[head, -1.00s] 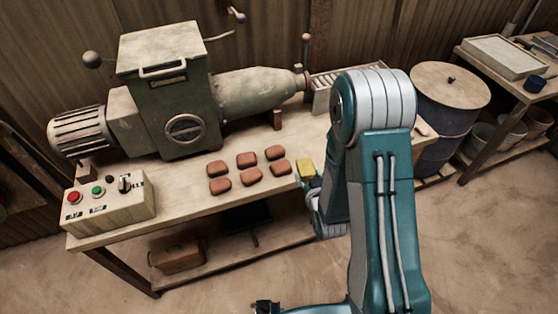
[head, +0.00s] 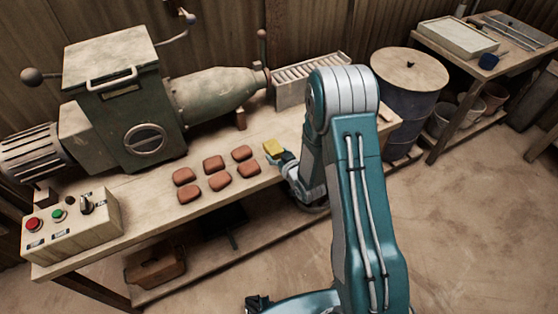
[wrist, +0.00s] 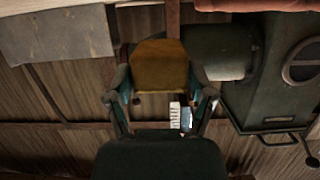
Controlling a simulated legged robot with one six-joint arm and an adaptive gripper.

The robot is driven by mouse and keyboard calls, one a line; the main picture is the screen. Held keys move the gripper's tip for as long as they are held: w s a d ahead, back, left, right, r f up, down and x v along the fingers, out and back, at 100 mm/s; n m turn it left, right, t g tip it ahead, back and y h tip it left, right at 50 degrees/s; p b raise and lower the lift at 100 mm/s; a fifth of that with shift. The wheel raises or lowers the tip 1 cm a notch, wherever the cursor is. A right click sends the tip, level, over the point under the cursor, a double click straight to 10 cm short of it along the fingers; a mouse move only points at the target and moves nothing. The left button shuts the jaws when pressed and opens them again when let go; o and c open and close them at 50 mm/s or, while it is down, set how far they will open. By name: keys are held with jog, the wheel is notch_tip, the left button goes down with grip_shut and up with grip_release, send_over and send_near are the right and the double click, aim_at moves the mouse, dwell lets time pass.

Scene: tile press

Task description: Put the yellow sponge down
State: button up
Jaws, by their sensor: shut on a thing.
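The yellow sponge (head: 273,147) is at the end of my arm, over the wooden table (head: 110,203), just right of the clay pieces. In the wrist view the sponge (wrist: 160,65) sits between the two fingers of my gripper (wrist: 160,88), which is shut on it. In the head view my gripper (head: 284,156) is small and partly hidden by my arm. I cannot tell from the frames whether the sponge touches the tabletop.
Several reddish clay pieces (head: 220,181) lie in two rows on the table. A green press machine (head: 125,110) stands behind them. A control box (head: 72,223) is at the front left. A slatted rack (head: 300,82) and a lidded barrel (head: 407,90) are to the right.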

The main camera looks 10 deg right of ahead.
aim_at(277, 155)
jog(key=w+f, duration=0.2)
jog(key=shift+f, duration=0.3)
jog(key=shift+d+f, duration=0.2)
jog(key=shift+f, duration=0.6)
jog(key=shift+d+f, duration=0.2)
jog(key=shift+f, duration=0.6)
jog(key=shift+a, duration=0.15)
jog(key=o, duration=1.1)
jog(key=shift+f, duration=0.1)
